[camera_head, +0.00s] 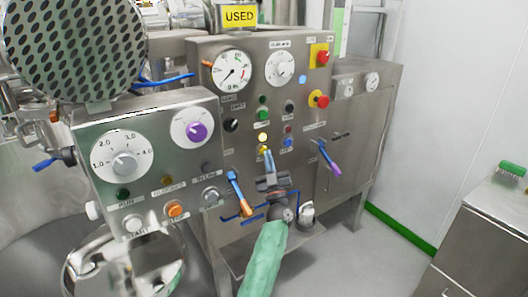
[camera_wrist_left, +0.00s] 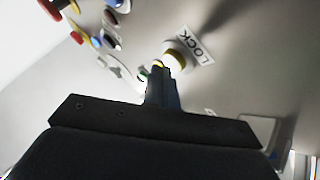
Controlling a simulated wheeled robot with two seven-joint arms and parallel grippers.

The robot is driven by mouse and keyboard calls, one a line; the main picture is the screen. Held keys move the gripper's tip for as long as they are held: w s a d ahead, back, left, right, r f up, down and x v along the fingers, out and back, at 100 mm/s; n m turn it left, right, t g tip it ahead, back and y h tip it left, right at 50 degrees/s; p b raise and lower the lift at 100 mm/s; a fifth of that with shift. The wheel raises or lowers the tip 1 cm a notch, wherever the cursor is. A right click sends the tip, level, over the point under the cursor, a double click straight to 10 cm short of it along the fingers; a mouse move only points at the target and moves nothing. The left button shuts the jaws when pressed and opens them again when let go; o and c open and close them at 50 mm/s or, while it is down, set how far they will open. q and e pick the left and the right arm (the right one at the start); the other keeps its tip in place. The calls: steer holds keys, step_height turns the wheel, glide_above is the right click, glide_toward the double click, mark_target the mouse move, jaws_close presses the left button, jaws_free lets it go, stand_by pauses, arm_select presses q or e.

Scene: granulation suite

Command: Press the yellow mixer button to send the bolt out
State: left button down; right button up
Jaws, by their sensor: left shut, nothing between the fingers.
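On the grey control panel, a yellow button (camera_head: 263,138) sits below the middle. A second bit of yellow shows just below it, close to the fingertips. In the left wrist view a round yellow button (camera_wrist_left: 180,57) stands beside a LOCK label. My left gripper (camera_head: 268,154) is shut and empty, its narrow fingers pointing at the panel just below the upper yellow button. In the left wrist view its fingertips (camera_wrist_left: 158,70) overlap the button's lower left edge; I cannot tell whether they touch. No bolt can be made out. My right gripper is not in view.
Red emergency buttons (camera_head: 319,101), two dials and small coloured buttons crowd the panel. An orange-tipped blue lever (camera_head: 239,194) is left of my gripper, a purple-tipped one (camera_head: 329,160) right. A nearer panel (camera_head: 150,160) stands left. Floor at right is clear before a steel cabinet (camera_head: 485,240).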

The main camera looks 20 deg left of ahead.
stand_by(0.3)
arm_select(q)
steer(key=shift+w+a, duration=0.2)
stand_by(0.3)
steer(key=shift+a, duration=0.1)
stand_by(0.5)
steer(key=shift+s+d+p, duration=0.35)
steer(key=shift+s+d, duration=0.1)
steer(key=shift+d, duration=0.2)
